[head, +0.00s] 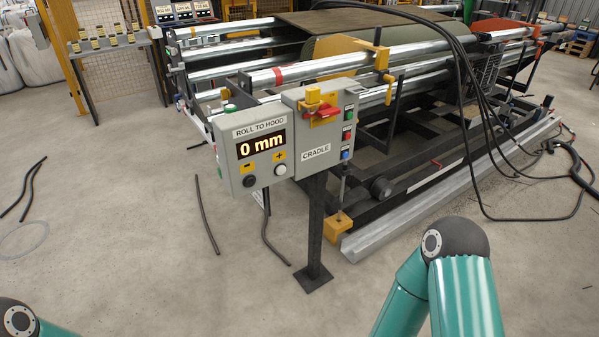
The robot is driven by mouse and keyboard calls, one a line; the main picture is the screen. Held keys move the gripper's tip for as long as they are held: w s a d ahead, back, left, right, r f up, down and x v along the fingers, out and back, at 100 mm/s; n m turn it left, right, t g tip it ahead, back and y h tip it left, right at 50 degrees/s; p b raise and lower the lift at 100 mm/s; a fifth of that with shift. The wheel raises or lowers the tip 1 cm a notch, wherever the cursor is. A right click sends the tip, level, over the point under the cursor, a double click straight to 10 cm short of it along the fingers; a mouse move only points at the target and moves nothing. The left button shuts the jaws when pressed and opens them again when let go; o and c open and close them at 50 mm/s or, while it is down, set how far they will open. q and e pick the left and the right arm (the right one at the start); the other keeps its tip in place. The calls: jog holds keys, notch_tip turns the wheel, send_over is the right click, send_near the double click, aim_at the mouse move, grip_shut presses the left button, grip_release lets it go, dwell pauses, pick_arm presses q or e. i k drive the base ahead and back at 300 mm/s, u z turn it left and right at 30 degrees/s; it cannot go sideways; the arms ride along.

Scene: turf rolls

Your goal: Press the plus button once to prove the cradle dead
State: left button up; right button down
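A grey control box (225,147) labelled "ROLL TO HOOD" stands on a dark post in the middle of the head view. Its display (261,144) reads "0 mm". Below the display are a yellow minus mark with a black button (249,180) and a yellow plus mark with a white button (280,170). The adjoining box (315,153) is labelled "CRADLE" and carries a red handle (321,111) on a yellow plate, with green, red and blue buttons on its side. My teal arms show at the bottom left and bottom right. Neither gripper is in the frame.
The cradle machine (420,120) with long metal rollers fills the area behind the boxes. A grey rail (450,190) runs along the floor at its near side. Black cables (478,130) hang at the right, and loose hoses (207,215) lie on the floor. Open floor (120,240) lies at left.

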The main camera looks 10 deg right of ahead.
aim_at(282, 170)
jog(key=z, duration=0.1)
jog(key=i, duration=1)
jog(key=u, duration=0.1)
